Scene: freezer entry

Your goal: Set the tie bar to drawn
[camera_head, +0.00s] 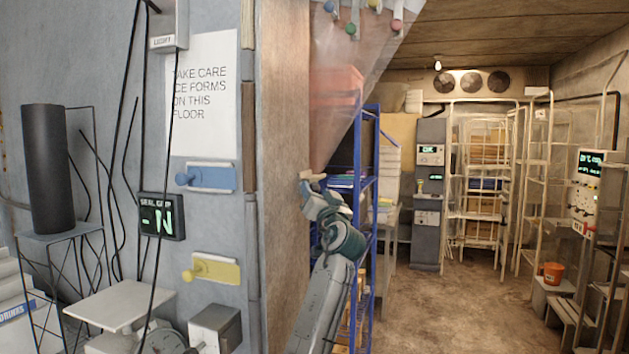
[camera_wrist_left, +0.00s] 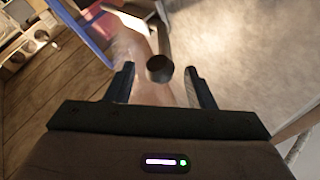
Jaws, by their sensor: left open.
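My left gripper (camera_head: 314,186) is raised at the edge of the doorway, with its arm rising from the bottom middle of the head view. In the left wrist view the two fingers of the left gripper (camera_wrist_left: 160,70) are apart. A round, dark-ended grey bar or knob (camera_wrist_left: 160,69) shows between the fingertips; I cannot tell whether they touch it. It may be the tie bar. In the head view a small beige piece (camera_head: 311,175) shows at the gripper's tip, below the clear hanging curtain (camera_head: 350,70). My right gripper is not in view.
The left wall carries a blue lever (camera_head: 208,178), a yellow lever (camera_head: 212,269) and a dark display (camera_head: 161,216). A blue rack (camera_head: 371,200) stands just behind my left arm. The brown floor (camera_head: 460,310) beyond is clear. An orange bucket (camera_head: 553,273) stands at right.

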